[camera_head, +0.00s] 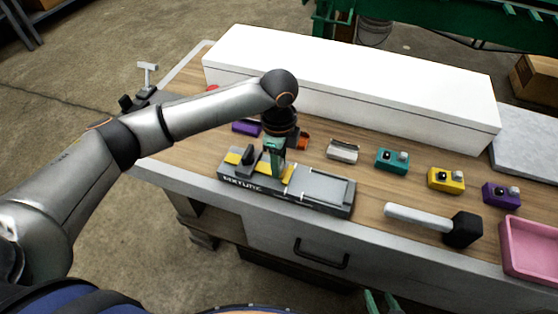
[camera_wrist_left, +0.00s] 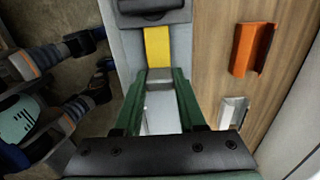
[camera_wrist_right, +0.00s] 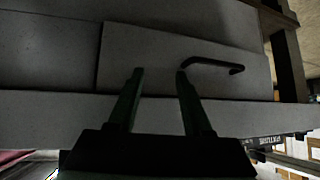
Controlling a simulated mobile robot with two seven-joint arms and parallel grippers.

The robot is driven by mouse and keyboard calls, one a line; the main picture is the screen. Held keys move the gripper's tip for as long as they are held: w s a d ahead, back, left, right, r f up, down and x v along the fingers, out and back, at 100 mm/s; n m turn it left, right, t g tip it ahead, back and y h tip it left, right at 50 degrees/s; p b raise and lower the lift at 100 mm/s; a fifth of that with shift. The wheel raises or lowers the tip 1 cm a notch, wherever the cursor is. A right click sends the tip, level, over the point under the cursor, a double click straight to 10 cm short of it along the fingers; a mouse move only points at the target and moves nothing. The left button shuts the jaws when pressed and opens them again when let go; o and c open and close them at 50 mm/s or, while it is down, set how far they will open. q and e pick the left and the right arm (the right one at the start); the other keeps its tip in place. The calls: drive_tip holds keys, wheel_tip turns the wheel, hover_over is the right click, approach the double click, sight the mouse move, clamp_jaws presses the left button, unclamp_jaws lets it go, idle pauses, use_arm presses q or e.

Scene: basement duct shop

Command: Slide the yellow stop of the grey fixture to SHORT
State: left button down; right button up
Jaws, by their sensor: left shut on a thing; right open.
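The grey fixture (camera_head: 325,192) lies near the front edge of the bench, with a flat tray-like bed on its right. A dark upright clamp (camera_head: 248,158) stands on its left part, with yellow on both sides. My left gripper (camera_head: 272,172) points down onto the fixture, right of the clamp, and is shut on the stop. The yellow of the stop (camera_head: 288,174) shows just right of the fingers. My right gripper (camera_wrist_right: 158,74) is open and empty, facing the grey bench front.
Behind the fixture lie an orange piece (camera_head: 303,143), a metal piece (camera_head: 342,151) and teal (camera_head: 392,160), yellow (camera_head: 446,180) and purple (camera_head: 501,194) blocks. A mallet (camera_head: 435,222) and pink tray (camera_head: 530,250) are right. A white box (camera_head: 350,90) closes off the back.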

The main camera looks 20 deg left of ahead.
sight(297, 179)
idle(0.6)
use_arm(q)
drive_tip(key=d+p, duration=0.2)
drive_tip(key=d, duration=0.2)
drive_tip(key=shift+s+r, duration=0.1)
drive_tip(key=shift+r, duration=0.05)
drive_tip(key=shift+d, duration=0.25)
drive_tip(key=shift+c, duration=2.4)
unclamp_jaws()
wheel_tip(297, 179, up, 12)
drive_tip(key=shift+r, duration=0.15)
